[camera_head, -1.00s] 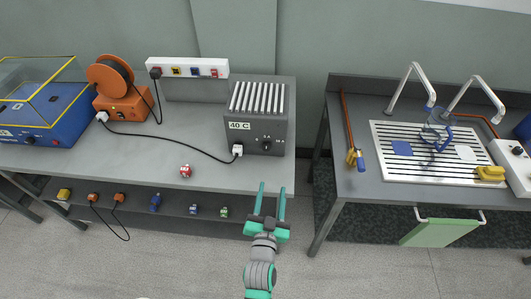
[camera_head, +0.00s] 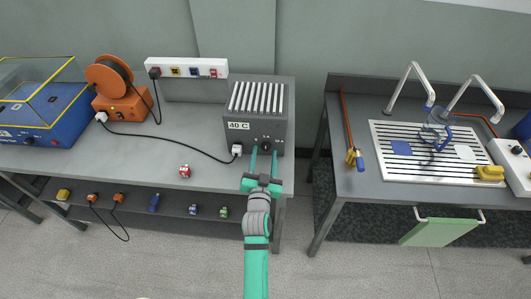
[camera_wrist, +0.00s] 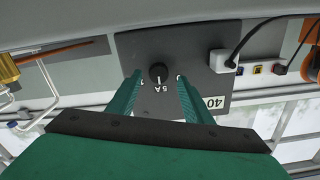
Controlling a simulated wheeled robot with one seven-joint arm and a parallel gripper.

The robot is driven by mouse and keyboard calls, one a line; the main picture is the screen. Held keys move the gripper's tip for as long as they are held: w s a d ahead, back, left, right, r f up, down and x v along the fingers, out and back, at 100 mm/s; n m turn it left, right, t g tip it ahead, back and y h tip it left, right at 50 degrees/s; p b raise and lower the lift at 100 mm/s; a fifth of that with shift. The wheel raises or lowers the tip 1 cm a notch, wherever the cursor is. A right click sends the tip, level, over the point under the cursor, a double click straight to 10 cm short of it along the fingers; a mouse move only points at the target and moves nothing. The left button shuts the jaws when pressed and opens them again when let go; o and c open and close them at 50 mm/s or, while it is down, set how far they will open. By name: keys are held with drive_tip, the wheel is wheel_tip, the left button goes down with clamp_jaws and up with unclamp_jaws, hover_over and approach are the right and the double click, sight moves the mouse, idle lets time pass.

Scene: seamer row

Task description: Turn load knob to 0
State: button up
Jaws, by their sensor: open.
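The load knob (camera_wrist: 158,73) is a round black knob on the front of a dark grey finned box (camera_head: 256,105). In the wrist view it has a white pointer line and the mark "5 A" beside it. The box also bears a "40 C" label (camera_head: 238,126). My gripper (camera_head: 264,163) is in front of the box's face, with its teal fingers pointing at the knob. The fingers are open (camera_wrist: 158,95), one on each side of the knob, with a visible gap to it. I cannot tell how far the fingertips are from the panel.
A white plug (camera_head: 237,149) with a black cable sits in the box's face beside the knob. A red block (camera_head: 185,171) lies near the bench's front edge. An orange cable reel (camera_head: 122,92) and a white socket strip (camera_head: 187,68) stand farther left.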

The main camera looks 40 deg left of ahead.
drive_tip(key=shift+x, duration=0.75)
drive_tip(key=shift+d, duration=0.1)
drive_tip(key=shift+w, duration=0.15)
drive_tip(key=c, duration=1.1)
drive_tip(key=shift+o, duration=0.2)
